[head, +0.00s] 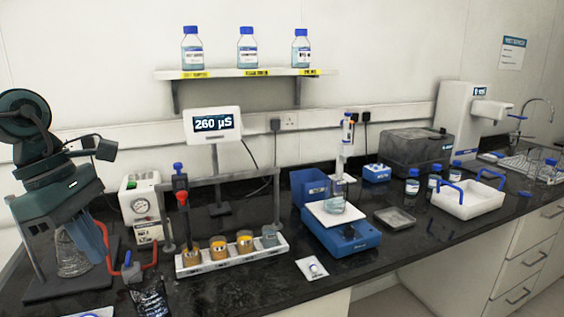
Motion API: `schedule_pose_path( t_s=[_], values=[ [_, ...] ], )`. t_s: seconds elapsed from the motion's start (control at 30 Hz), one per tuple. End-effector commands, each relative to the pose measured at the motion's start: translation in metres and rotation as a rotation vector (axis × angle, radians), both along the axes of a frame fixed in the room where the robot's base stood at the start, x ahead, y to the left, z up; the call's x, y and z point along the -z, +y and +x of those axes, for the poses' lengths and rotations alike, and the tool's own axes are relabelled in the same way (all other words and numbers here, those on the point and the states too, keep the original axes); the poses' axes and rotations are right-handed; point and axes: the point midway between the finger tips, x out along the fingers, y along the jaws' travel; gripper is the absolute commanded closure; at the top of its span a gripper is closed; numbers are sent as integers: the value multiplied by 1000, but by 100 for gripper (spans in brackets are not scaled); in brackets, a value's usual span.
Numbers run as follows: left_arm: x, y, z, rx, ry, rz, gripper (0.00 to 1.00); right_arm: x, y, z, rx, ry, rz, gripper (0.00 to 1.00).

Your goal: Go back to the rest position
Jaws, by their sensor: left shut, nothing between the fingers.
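My left arm comes in at the left edge. Its gripper (93,241) points down over the left end of the bench, with its fingers shut and nothing visible between them. A glass flask (72,260) on a dark stand base is partly hidden behind it. The gripper is left of the white rack (233,256), which holds several vessels, some orange. Whether the fingers touch anything cannot be told. My right gripper is not in view.
A red-handled item (133,271) and a white gauge box (143,208) stand close to the right of the gripper. A blue stirrer (342,236) with a flask, a grey tray (395,218) and a white carrier (468,202) stand farther right. The front middle of the dark bench is mostly clear.

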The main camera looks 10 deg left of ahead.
Motion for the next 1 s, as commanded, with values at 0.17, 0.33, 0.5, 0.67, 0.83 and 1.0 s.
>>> schedule_pose_path(
  t_s=[0.17,0.33,0.5,0.67,0.83,1.0],
  values=[
    [40,-9,9,-224,28,-314,100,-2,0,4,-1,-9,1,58],
    [84,-19,21,-563,118,-696,100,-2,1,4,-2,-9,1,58],
    [133,-23,30,-985,290,-1084,100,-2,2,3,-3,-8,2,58],
    [188,-25,30,-1413,520,-1398,100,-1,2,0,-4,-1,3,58],
    [258,-35,13,-1889,838,-1661,100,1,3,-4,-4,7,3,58],
    [328,-68,-22,2231,-1168,1711,100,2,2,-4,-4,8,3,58]
  ],
)
